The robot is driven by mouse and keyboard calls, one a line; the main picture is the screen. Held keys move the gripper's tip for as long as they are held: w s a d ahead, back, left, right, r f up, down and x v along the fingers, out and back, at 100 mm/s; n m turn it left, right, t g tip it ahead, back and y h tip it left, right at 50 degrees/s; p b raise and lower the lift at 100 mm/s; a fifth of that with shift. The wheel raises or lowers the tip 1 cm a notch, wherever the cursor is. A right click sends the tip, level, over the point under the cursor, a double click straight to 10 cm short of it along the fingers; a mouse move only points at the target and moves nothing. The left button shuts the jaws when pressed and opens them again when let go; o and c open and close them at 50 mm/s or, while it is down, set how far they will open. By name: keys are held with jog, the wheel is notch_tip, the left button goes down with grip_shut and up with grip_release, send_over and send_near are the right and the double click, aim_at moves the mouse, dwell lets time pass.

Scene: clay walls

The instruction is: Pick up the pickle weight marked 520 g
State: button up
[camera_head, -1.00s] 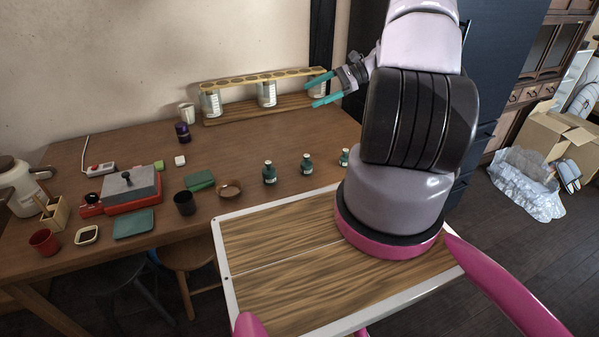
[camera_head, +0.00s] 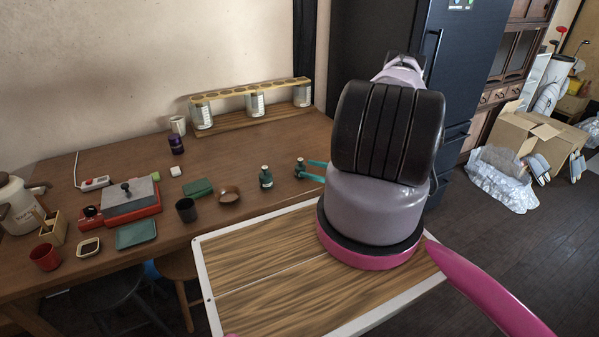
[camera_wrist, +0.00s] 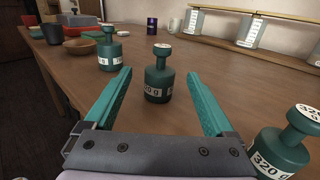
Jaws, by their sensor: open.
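Three dark green knobbed weights with white labels stand upright in the wrist view. The middle weight (camera_wrist: 158,82) shows "20 g", its first digit unclear; in the head view it is the weight (camera_head: 300,167) at the fingertips. The right weight (camera_wrist: 281,150) reads 320 g and is hidden behind my arm in the head view. The left weight (camera_wrist: 109,50) has a label I cannot read fully; it also shows in the head view (camera_head: 266,178). My gripper (camera_wrist: 158,76) is open, its teal fingers (camera_head: 312,170) pointing at the middle weight, which appears between the fingertips.
The tabletop between weights and rack is clear.

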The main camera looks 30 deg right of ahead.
jog(key=x, duration=0.7)
jog(key=shift+w+a, duration=0.15)
jog(key=shift+w, duration=0.05)
grip_shut()
